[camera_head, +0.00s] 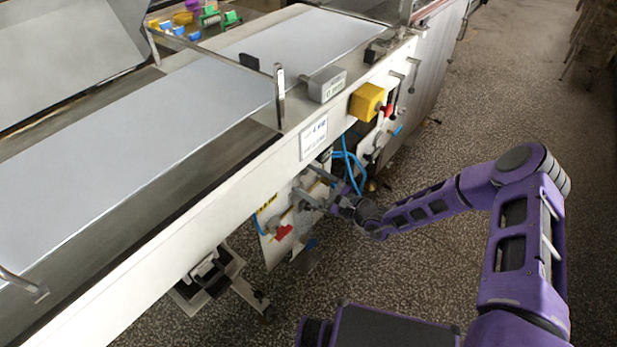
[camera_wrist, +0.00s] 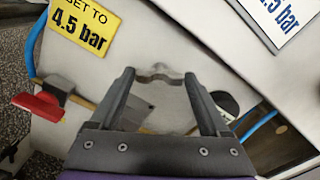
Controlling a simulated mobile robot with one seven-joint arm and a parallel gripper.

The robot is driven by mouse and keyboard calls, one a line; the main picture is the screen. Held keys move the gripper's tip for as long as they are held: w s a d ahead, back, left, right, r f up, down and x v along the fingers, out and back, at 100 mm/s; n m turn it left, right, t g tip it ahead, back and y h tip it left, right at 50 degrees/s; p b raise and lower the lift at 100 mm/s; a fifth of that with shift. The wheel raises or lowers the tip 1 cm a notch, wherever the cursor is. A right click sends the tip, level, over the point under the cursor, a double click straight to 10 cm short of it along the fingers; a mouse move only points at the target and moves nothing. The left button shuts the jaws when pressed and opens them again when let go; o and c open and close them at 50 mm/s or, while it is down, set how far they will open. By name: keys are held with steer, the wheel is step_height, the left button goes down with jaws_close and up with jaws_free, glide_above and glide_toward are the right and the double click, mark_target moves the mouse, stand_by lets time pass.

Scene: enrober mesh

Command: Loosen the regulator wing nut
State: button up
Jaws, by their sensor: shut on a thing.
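The wing nut (camera_wrist: 170,103) is a grey, lobed metal piece on the pale panel (camera_wrist: 195,32), in the middle of the wrist view. My gripper (camera_wrist: 160,78) reaches the panel with one dark finger on each side of the nut and is shut on it. In the head view my gripper (camera_head: 314,186) is at the machine's side below the conveyor; the nut cannot be made out there. A yellow tag (camera_wrist: 82,22) reading "SET TO 4.5 bar" is at the upper left of the wrist view.
A red valve handle (camera_wrist: 38,106) and brass pipe are left of my gripper. A dark round part (camera_wrist: 226,103) and blue hose (camera_wrist: 258,126) are close on the right. The conveyor (camera_head: 200,95) overhangs the panel. Speckled floor (camera_head: 430,260) is open at the right.

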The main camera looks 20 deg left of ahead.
steer(key=n+p, duration=0.1)
steer(key=n, duration=0.5)
steer(key=shift+s+n+p, duration=0.1)
steer(key=shift+n+p, duration=0.2)
steer(key=shift+p, duration=0.05)
steer(key=n+p, duration=0.1)
steer(key=n, duration=0.4)
steer(key=shift+f, duration=0.2)
steer(key=shift+n, duration=0.3)
steer(key=o, duration=1.2)
steer(key=v, duration=1.7)
steer(key=shift+d, duration=0.2)
